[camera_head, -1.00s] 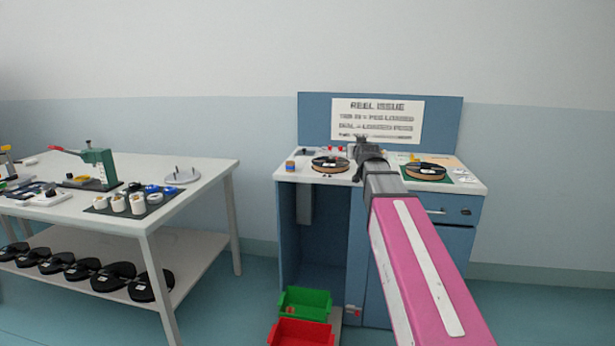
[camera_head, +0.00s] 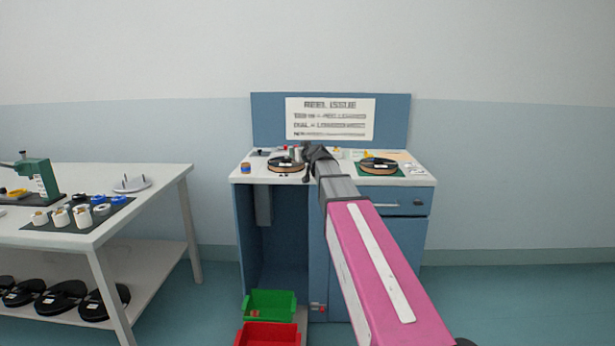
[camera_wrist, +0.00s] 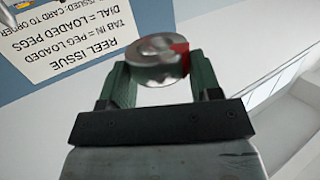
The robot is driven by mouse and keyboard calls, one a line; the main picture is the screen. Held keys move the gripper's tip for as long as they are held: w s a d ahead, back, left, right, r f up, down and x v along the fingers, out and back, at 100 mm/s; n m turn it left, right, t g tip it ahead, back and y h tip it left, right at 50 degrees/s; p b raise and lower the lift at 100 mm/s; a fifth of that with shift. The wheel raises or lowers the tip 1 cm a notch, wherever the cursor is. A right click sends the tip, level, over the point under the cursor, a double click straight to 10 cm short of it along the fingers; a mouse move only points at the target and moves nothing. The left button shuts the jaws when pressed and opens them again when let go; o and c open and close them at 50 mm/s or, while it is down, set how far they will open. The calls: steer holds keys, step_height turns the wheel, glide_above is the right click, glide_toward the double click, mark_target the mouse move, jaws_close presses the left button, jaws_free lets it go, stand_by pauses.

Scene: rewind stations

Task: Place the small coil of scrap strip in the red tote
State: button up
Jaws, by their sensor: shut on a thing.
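The small coil (camera_wrist: 159,60) is a silvery ring with a red patch on one side. In the wrist view it sits between the two green fingers of my gripper (camera_wrist: 160,75), which is shut on it. In the head view my gripper (camera_head: 318,152) is over the blue cabinet's worktop, small and dark, and I cannot make out the coil there. The red tote (camera_head: 268,335) is on the floor at the bottom of the head view, in front of a green tote (camera_head: 270,302) and left of my arm. The red tote's lower part is cut off by the picture edge.
The blue cabinet (camera_head: 383,240) carries two dark reels, one on the left (camera_head: 287,164) and one on the right (camera_head: 379,165). A sign (camera_head: 330,118) stands behind. A white table (camera_head: 150,200) with tools and spools is at left. Floor at right is clear.

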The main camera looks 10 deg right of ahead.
steer(key=w+a+r+n+g+y, duration=0.1)
steer(key=w+a+n+g+y, duration=0.3)
steer(key=w+a+n+y, duration=0.1)
steer(key=shift+w+a+r+n+y, duration=0.15)
steer(key=shift+w+a+n+y, duration=0.15)
steer(key=shift+w+a+y, duration=0.4)
steer(key=shift+w+d, duration=0.1)
steer(key=shift+d, duration=0.1)
glide_above(311, 175)
step_height(311, 175, down, 7)
steer(key=shift+f, duration=1.85)
steer(key=o, duration=0.9)
steer(key=shift+f, duration=0.15)
steer(key=shift+o, duration=0.2)
